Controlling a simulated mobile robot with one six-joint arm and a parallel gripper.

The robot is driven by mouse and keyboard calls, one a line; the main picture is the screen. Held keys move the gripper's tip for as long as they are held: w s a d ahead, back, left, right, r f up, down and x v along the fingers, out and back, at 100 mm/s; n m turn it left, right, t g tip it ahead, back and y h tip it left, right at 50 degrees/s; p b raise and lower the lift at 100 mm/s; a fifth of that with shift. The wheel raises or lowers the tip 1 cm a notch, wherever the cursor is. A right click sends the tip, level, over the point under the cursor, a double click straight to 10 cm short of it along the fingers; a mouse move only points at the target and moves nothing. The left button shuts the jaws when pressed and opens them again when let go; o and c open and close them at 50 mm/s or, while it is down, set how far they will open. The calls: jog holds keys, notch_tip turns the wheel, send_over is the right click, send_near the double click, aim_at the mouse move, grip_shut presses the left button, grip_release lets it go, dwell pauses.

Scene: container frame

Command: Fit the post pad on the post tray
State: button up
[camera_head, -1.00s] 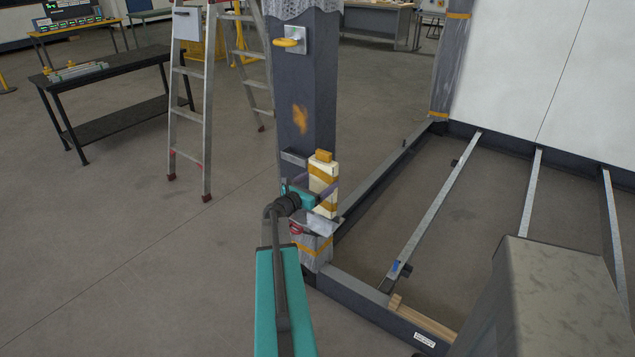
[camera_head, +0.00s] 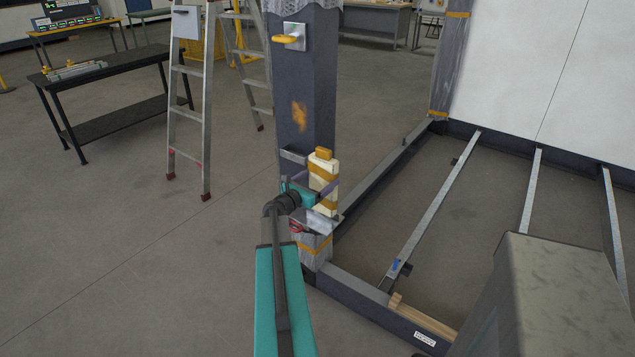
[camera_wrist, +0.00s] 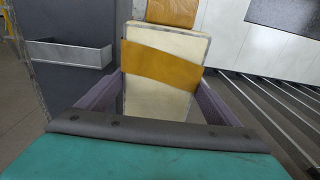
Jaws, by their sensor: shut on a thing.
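The post pad (camera_head: 322,172) is a cream block with orange bands and an orange top piece. My gripper (camera_head: 317,187) is shut on it, with one purple finger at each side. The pad stands nearly upright in front of the dark post (camera_head: 307,100). A light grey metal plate (camera_head: 320,223) juts from the post just below the pad and looks like the post tray. I cannot tell whether pad and plate touch. In the wrist view the pad (camera_wrist: 160,92) fills the middle between the fingers; its lower end is hidden by my gripper.
A metal bracket (camera_head: 293,155) is fixed to the post left of the pad; it shows in the wrist view (camera_wrist: 70,55). A red ring (camera_head: 296,226) sits below my gripper. Frame beams (camera_head: 385,180) run to the right. A ladder (camera_head: 190,100) stands to the left.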

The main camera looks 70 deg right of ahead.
jog(key=shift+f+b, duration=2.35)
jog(key=shift+b, duration=0.65)
dwell(0.7)
jog(key=o, duration=1)
jog(key=shift+a, duration=0.15)
jog(key=shift+v, duration=0.9)
jog(key=b, duration=0.2)
send_near(320, 189)
jog(key=v, duration=0.4)
jog(key=shift+a+r, duration=0.1)
